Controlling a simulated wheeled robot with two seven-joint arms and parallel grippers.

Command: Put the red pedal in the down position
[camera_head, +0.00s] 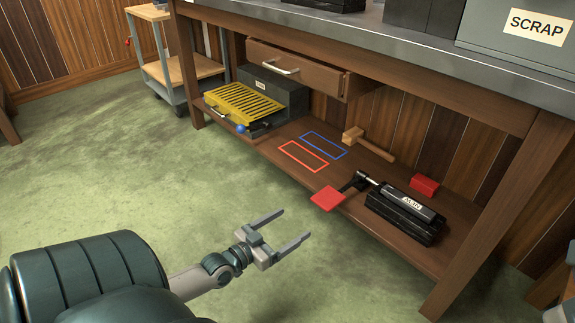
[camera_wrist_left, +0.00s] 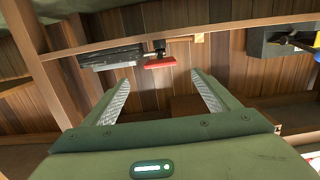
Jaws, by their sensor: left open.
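The red pedal (camera_head: 328,199) is a flat red plate on a black arm at the front edge of the lower shelf. The arm joins a black device (camera_head: 406,212) labelled NEW. In the left wrist view the red pedal (camera_wrist_left: 160,62) shows beyond the fingertips, with the black device (camera_wrist_left: 112,55) to its left. My left gripper (camera_head: 296,228) is open and empty, in front of the shelf, below and left of the pedal, and not touching it. It also shows open in the left wrist view (camera_wrist_left: 160,85). My right gripper is not in view.
Red and blue outlines mark the shelf. A table leg (camera_head: 500,215) stands at right. Green floor is clear at left.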

